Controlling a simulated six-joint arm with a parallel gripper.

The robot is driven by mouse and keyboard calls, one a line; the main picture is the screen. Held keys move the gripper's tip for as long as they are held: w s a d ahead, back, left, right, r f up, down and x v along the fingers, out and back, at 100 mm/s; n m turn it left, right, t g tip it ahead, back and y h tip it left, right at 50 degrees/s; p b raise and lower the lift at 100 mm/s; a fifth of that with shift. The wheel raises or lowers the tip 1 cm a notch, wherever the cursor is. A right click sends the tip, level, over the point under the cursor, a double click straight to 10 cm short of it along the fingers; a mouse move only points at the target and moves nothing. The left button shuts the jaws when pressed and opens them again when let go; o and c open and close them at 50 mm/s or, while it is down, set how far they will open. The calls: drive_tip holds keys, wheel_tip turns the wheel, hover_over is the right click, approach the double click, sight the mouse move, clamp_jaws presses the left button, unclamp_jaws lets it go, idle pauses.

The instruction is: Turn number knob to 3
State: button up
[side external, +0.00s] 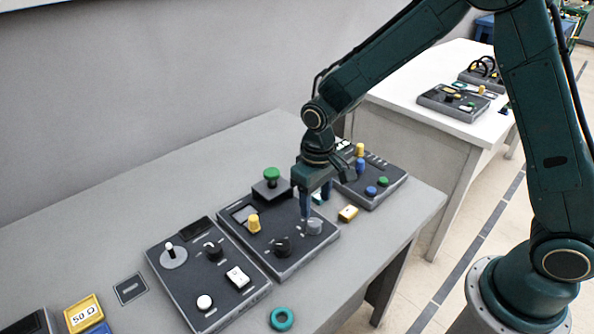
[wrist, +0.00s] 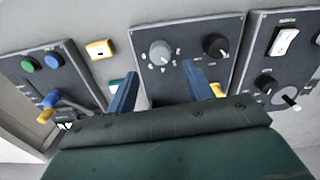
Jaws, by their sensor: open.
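The number knob is a grey round knob (side external: 315,227) at the right front of the middle dark panel (side external: 290,268). In the wrist view the grey knob (wrist: 160,51) has small white numbers around it; I cannot tell which one it points to. My gripper (side external: 315,208) points down just above the knob. In the wrist view my gripper (wrist: 159,69) has its two blue fingers apart, with the knob a little beyond their tips and roughly centred between them. Nothing is held.
A black knob (side external: 283,247) and a yellow knob (side external: 253,224) are on the same panel, with a green button (side external: 272,174) behind. A yellow block (side external: 348,213) lies to the right, beside another panel (side external: 382,197). A panel with switches (side external: 190,285) stands left.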

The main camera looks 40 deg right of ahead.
sight(317, 223)
wheel_tip(317, 223, up, 7)
drive_tip(key=shift+r, duration=0.15)
idle(0.5)
drive_tip(key=s+d+r+t, duration=0.2)
drive_tip(key=s+d+r, duration=0.3)
drive_tip(key=s+r, duration=0.5)
drive_tip(key=s+d+r+t, duration=0.1)
drive_tip(key=s+d+r, duration=0.1)
drive_tip(key=s, duration=0.4)
drive_tip(key=s+d+r+m+t, duration=0.1)
drive_tip(key=s+d+t, duration=0.1)
drive_tip(key=s, duration=0.4)
drive_tip(key=shift+s+r+t, duration=0.2)
drive_tip(key=shift+r+t, duration=0.1)
drive_tip(key=shift+r, duration=0.1)
